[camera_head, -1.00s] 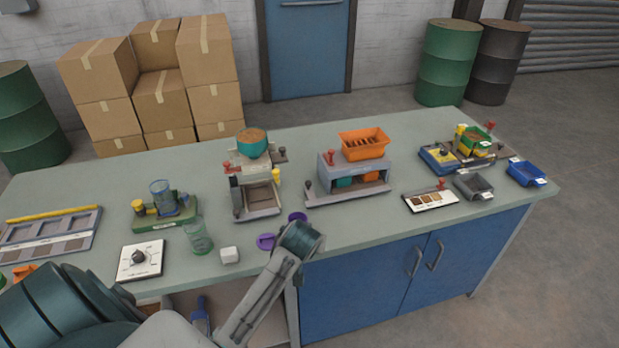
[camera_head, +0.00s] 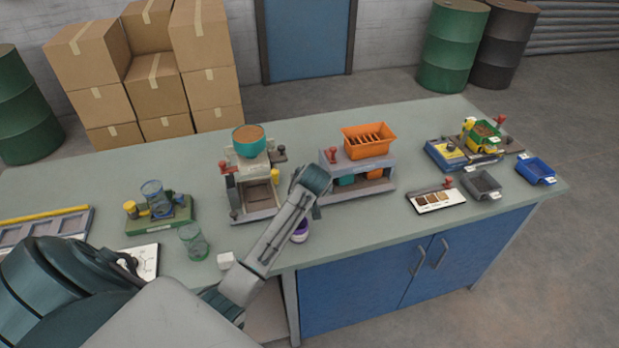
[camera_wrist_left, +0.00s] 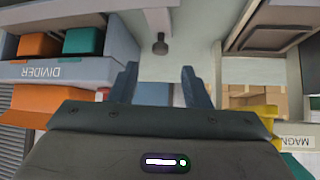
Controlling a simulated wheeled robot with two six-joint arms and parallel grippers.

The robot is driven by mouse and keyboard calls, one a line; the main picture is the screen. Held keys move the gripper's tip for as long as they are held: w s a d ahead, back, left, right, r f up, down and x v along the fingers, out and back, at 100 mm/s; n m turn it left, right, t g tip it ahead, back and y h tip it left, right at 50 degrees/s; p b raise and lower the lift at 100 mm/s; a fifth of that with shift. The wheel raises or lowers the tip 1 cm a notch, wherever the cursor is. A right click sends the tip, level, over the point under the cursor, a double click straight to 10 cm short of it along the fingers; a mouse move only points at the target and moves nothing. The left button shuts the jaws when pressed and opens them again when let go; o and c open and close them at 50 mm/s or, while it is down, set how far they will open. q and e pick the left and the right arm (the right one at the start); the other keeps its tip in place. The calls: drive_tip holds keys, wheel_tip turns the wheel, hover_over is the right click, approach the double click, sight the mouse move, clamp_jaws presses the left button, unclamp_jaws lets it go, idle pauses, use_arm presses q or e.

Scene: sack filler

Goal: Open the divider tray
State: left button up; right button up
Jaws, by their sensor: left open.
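The divider station (camera_head: 375,182) is a grey housing on the bench with a slotted orange hopper (camera_head: 368,141) on top and teal and orange bins inside. Its DIVIDER label (camera_wrist_left: 55,72) shows at the left of the left wrist view, upside down. A dark round knob (camera_wrist_left: 160,44) on a pale rod stands just beyond my fingertips, roughly centred between them. My left gripper (camera_wrist_left: 159,73) is open and empty. In the head view my left wrist is beside the station's left front corner and hides that part. My right gripper is not in view.
A machine with a teal bowl (camera_head: 249,141) stands close on the left of my wrist. A purple cup (camera_head: 300,232) sits by the bench edge beside my forearm. A white cube (camera_head: 226,261) and a clear cup (camera_head: 193,242) stand farther left. A sample card (camera_head: 437,200) lies on the right.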

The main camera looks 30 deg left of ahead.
use_arm(q)
drive_tip(key=x, duration=0.3)
drive_tip(key=shift+w+a+f, duration=0.15)
drive_tip(key=shift+w, duration=0.1)
drive_tip(key=shift+w+a+f+p, duration=0.3)
drive_tip(key=shift+w+f+p, duration=0.1)
drive_tip(key=shift+f, duration=0.25)
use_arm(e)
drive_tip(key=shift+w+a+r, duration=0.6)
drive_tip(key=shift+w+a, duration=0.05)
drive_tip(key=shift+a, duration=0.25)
use_arm(q)
drive_tip(key=shift+w, duration=0.1)
drive_tip(key=shift+c, duration=0.6)
clamp_jaws()
drive_tip(key=shift+f, duration=0.1)
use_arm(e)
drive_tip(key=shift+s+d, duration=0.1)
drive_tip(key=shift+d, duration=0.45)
